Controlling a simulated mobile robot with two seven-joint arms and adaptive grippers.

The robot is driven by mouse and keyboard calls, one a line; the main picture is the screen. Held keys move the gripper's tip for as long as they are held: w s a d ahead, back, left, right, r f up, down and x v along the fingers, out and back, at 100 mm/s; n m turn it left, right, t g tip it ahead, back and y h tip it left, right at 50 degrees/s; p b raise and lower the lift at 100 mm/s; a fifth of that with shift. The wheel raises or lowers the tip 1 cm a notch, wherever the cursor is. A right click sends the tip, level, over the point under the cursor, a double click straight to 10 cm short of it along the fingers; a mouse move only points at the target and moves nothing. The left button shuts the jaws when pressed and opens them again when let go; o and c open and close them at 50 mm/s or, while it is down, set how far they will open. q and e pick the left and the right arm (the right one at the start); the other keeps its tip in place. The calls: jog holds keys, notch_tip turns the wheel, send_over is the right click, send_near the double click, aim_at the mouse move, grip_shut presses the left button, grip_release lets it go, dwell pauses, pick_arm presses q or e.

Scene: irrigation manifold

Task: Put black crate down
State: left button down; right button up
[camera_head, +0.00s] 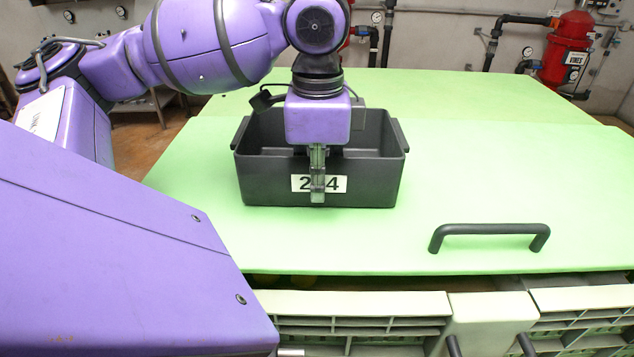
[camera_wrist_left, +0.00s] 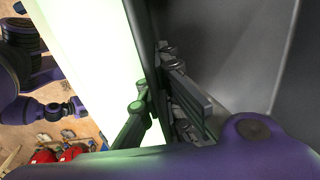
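The black crate (camera_head: 376,183) is on or just above the light green table top (camera_head: 480,180); I cannot tell whether there is a small gap under it. It is upright, looks empty, and has a white label with a partly covered number on its front wall. My left gripper (camera_head: 317,174) points down at the middle of that front wall, one finger outside over the label, the other hidden inside. In the left wrist view, the fingers (camera_wrist_left: 160,105) stand on both sides of the crate wall (camera_wrist_left: 146,40) and appear closed on it. My right gripper is not seen.
A black bar handle (camera_head: 489,232) stands on the table near its front right edge. Pale slatted units (camera_head: 360,312) lie below that edge. A red tank (camera_head: 567,50) and dark pipes are at the back wall.

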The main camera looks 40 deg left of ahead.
pick_arm(q)
jog(key=c, duration=2.4)
grip_release()
jog(key=shift+f, duration=0.1)
jog(key=shift+c, duration=0.2)
jog(key=o, duration=0.5)
jog(key=shift+c, duration=0.2)
notch_tip(320, 180, up, 12)
jog(key=shift+s, duration=0.15)
jog(key=shift+d, duration=0.1)
